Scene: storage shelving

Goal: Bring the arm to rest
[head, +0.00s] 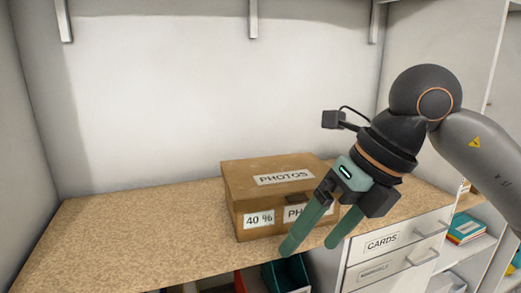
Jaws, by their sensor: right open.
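My right gripper (312,243) is in front of the cardboard box, its green fingers pointing down and to the left. The fingers are apart, with nothing seen between them. My right arm comes in from the right edge. The brown box (232,187), labelled PHOTOS on its lid and 40 % on its front, stands closed on the speckled countertop (120,225). The gripper hides part of the box's front and right side. I cannot tell whether the gripper touches the box. My left gripper is not in view.
White drawers (395,245), one labelled CARDS, are under the counter at the right. A teal bin (290,274) is below the counter's front edge. Books (465,229) lie on a shelf at the right. The counter's left part is clear. Brackets (253,20) are on the wall above.

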